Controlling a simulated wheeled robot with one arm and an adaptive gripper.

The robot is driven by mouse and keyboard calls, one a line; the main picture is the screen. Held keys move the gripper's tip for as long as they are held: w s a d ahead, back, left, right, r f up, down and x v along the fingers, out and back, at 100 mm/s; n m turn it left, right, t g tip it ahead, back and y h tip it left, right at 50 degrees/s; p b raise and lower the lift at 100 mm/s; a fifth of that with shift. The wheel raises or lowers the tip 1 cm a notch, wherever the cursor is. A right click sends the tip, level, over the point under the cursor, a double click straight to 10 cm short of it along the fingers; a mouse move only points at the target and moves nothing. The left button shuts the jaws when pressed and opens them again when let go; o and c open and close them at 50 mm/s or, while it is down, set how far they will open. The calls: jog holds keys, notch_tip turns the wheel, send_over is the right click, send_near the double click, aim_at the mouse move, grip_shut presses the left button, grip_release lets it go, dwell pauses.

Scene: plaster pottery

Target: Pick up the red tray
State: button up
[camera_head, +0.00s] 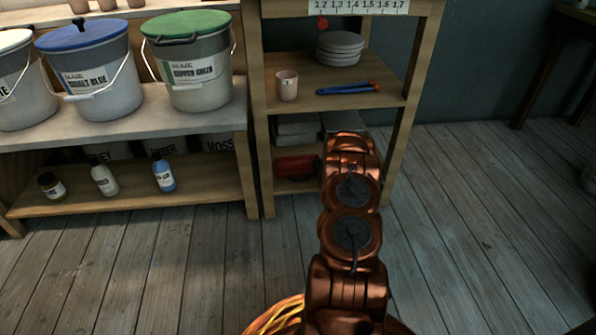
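A dark red object (297,167) lies on the lowest shelf of the wooden rack, in shadow. It may be the red tray, but its shape is hard to tell. My copper-coloured arm rises in front of the rack and may cover its right part. My gripper does not show; the upper end of the arm faces away from the camera and hides whatever lies beyond it.
The wooden rack (258,110) also bears a pale cup (287,85), stacked grey plates (340,48) and a blue-and-red tool (347,88). Left of it, a bench holds lidded buckets (188,75), with small bottles (163,172) below. The plank floor (460,220) at right is clear.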

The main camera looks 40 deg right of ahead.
grip_shut()
dwell(0.3)
jog(key=shift+r, duration=0.1)
